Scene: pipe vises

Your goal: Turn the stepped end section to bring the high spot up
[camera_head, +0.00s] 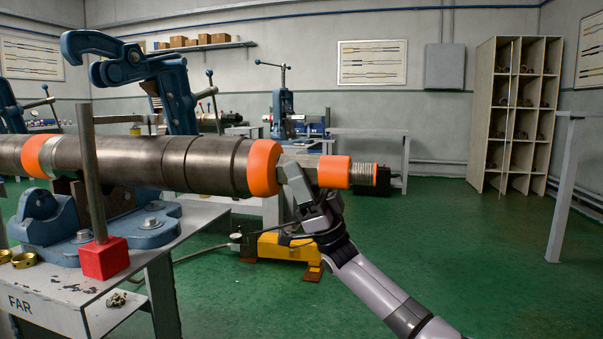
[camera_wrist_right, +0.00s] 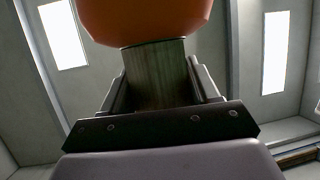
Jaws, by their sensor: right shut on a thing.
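A long dark metal pipe string (camera_head: 120,155) lies level across the blue pipe vise (camera_head: 80,215) on the bench. Its stepped end section reaches out to the right, with orange bands (camera_head: 264,167) and (camera_head: 333,172) and a threaded tip (camera_head: 364,174). My right gripper (camera_head: 298,180) is shut on the narrow part of the stepped end section between these two bands, coming from below. In the right wrist view the gripper's fingers stand on both sides of the grey metal neck (camera_wrist_right: 158,75), under an orange band (camera_wrist_right: 145,18). The high spot cannot be made out. My left gripper is not in view.
A red block (camera_head: 104,259) with an upright metal rod (camera_head: 91,170) stands at the bench's front corner. The vise's blue upper jaw (camera_head: 105,58) is swung up. A yellow floor unit (camera_head: 283,245) stands below the pipe end. The floor to the right is clear.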

